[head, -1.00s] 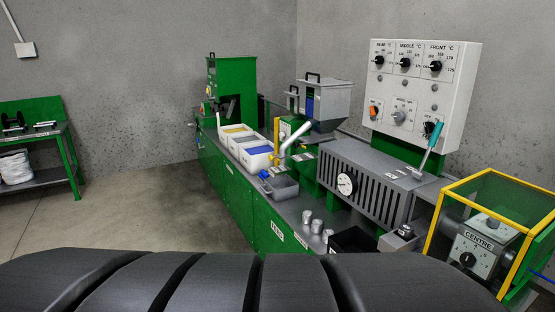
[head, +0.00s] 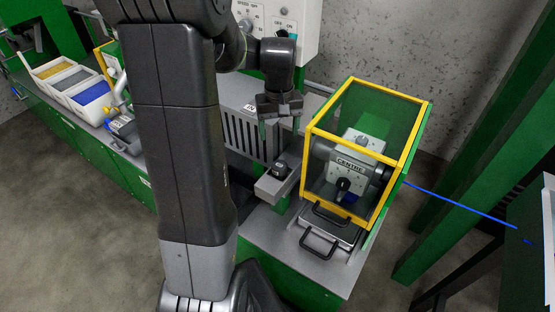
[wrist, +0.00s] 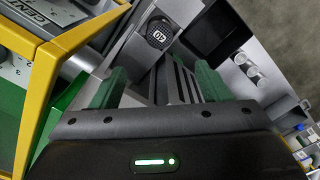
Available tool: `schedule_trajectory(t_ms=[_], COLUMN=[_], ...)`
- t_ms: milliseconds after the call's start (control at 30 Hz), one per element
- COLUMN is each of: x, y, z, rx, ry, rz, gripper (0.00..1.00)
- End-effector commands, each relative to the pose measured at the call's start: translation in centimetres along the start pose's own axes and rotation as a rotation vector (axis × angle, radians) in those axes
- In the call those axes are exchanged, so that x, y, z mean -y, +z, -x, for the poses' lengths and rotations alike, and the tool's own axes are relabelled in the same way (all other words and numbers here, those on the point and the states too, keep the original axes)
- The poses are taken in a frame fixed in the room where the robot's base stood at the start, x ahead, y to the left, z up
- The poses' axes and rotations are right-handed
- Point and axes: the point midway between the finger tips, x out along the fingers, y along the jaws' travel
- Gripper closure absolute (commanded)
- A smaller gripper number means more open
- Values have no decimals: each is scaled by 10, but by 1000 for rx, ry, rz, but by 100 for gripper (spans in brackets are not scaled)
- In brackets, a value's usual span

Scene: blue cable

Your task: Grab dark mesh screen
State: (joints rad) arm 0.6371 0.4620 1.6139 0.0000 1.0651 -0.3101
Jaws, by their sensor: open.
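The dark mesh screen (head: 280,168) appears to be the small dark round piece on a grey block beside the yellow-framed guard. In the wrist view it is a dark disc (wrist: 160,35) with a pale label, above the fingertips in the picture. My gripper (head: 279,131) points down with its green fingers apart, above and a little behind the screen, near the slotted grey housing. In the wrist view the gripper (wrist: 161,70) is open, with nothing held between the fingers. The screen is apart from both fingers.
The yellow-framed guard (head: 318,131) stands close to the right of the screen. The slotted grey housing (head: 243,137) is behind it. A dark square tray (wrist: 210,35) lies beyond the screen in the wrist view. A blue cable (head: 460,204) runs right from the guard.

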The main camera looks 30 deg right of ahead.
Motion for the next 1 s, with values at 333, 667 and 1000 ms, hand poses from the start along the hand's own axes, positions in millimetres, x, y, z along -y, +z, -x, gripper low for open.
schedule_trajectory(t_ms=[333, 667, 1000], x=[1, 1, 0], y=[2, 6, 7], z=[-64, -89, -124], rx=[5, 5, 2], ry=[-2, -2, 0], rz=[1, 1, 2], gripper=[30, 30, 30])
